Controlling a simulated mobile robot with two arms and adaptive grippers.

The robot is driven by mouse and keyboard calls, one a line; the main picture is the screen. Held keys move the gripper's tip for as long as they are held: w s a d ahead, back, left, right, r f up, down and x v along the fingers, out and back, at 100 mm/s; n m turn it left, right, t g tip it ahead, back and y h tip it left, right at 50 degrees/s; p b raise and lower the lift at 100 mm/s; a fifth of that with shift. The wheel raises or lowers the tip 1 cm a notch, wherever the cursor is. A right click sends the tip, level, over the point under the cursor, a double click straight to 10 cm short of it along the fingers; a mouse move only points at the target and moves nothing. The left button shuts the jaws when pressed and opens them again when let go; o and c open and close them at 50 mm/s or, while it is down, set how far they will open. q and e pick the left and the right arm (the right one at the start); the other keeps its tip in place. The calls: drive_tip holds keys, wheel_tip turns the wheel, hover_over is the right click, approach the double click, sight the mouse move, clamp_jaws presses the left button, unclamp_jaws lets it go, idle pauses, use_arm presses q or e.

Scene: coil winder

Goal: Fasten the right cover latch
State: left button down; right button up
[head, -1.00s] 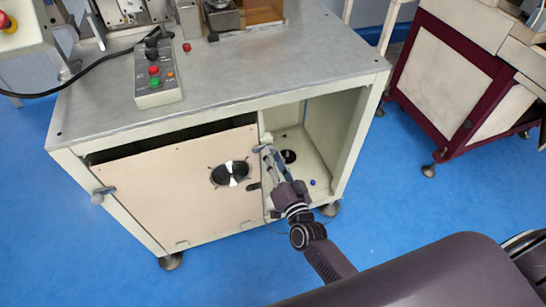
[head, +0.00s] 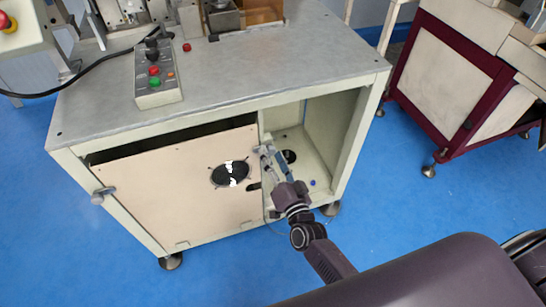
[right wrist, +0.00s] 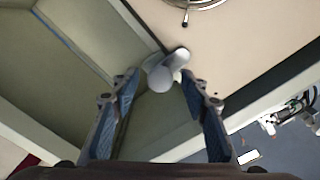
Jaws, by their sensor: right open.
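The beige cover (head: 190,200) sits on the front of the machine cabinet, with a dark round fan opening. The right cover latch (head: 260,149) is a small grey knob at the cover's upper right edge. In the right wrist view the latch (right wrist: 166,72) shows as a rounded grey handle beside the cover (right wrist: 235,50) edge. My right gripper (head: 270,154) is open at this latch. In the wrist view the right gripper's fingers (right wrist: 160,80) stand on either side of the handle; I cannot tell whether they touch it. The left cover latch (head: 103,194) is at the cover's left edge. My left gripper is out of view.
The cabinet's open bay (head: 325,150) lies right of the cover, with a small blue item (head: 313,183) on its floor. A control box (head: 157,82) stands on the metal top. A maroon-framed cabinet (head: 440,80) stands at right. Blue floor in front is clear.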

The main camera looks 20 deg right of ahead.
drive_tip(key=s, duration=1.2)
drive_tip(key=shift+d, duration=0.2)
drive_tip(key=s+f+n+g+y, duration=0.1)
drive_tip(key=s+f+n+g, duration=0.4)
drive_tip(key=f, duration=0.9)
drive_tip(key=s+f+n+g, duration=0.1)
drive_tip(key=s+f+g, duration=0.35)
drive_tip(key=f, duration=0.95)
drive_tip(key=s+d+f+n+g, duration=0.1)
drive_tip(key=s+d+f+g, duration=0.1)
drive_tip(key=s+f, duration=0.3)
drive_tip(key=s+d+f+n+g+h, duration=0.1)
drive_tip(key=s+f, duration=0.5)
drive_tip(key=s, duration=0.7)
drive_tip(key=s+d+f+n+g, duration=0.2)
drive_tip(key=s+d+f+g, duration=0.1)
drive_tip(key=s, duration=0.7)
wheel_tip(320, 180, down, 3)
drive_tip(key=shift+r+n+g+h, duration=0.2)
drive_tip(key=shift+n+g+h, duration=0.1)
drive_tip(key=shift+g, duration=0.45)
